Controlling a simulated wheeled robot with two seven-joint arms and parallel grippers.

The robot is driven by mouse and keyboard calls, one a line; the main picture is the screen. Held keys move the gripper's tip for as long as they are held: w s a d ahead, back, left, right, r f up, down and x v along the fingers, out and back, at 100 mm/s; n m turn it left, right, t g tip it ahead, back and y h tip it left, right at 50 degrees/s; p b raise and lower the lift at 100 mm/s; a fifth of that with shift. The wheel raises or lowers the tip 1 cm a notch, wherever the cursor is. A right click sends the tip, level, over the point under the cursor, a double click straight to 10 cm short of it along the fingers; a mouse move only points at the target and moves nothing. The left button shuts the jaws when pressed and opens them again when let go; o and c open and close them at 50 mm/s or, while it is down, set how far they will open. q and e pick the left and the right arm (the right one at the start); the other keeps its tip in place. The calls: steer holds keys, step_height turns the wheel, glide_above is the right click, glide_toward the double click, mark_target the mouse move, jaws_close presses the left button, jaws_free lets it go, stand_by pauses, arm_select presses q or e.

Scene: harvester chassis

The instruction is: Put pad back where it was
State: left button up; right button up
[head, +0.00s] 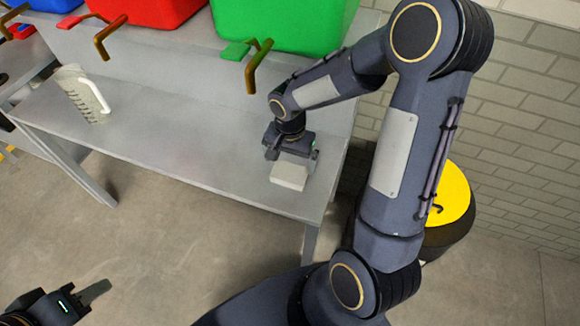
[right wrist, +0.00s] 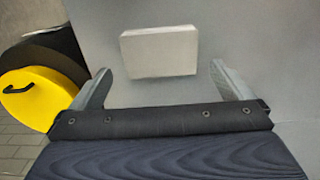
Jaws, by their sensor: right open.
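The pad is a small pale grey-white block (head: 289,174). It lies flat on the grey table (head: 190,150) near its front right corner. In the right wrist view the pad (right wrist: 159,49) lies just beyond the fingertips, between their lines. My right gripper (head: 287,160) is beside the pad on its far side in the head view, and it is open and empty. Its two spread fingers show in the right wrist view (right wrist: 160,78). My left gripper (head: 92,296) is at the bottom left, away from the table. Only one finger of it shows clearly.
A clear jug with a white handle (head: 82,95) stands at left. A yellow-topped black drum (head: 450,205) is right of the table. The table middle is clear.

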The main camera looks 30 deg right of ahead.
mark_target(290, 173)
steer(key=s+r+n+t+y, duration=0.25)
steer(key=s+r, duration=0.55)
steer(key=r, duration=0.5)
steer(key=s+a+r+n+t+y, duration=0.1)
steer(key=s+a+r+n+t, duration=0.1)
steer(key=s+n, duration=0.4)
steer(key=s+a+t, duration=0.1)
steer(key=s+a, duration=0.1)
steer(key=s, duration=0.1)
steer(key=shift+r, duration=0.2)
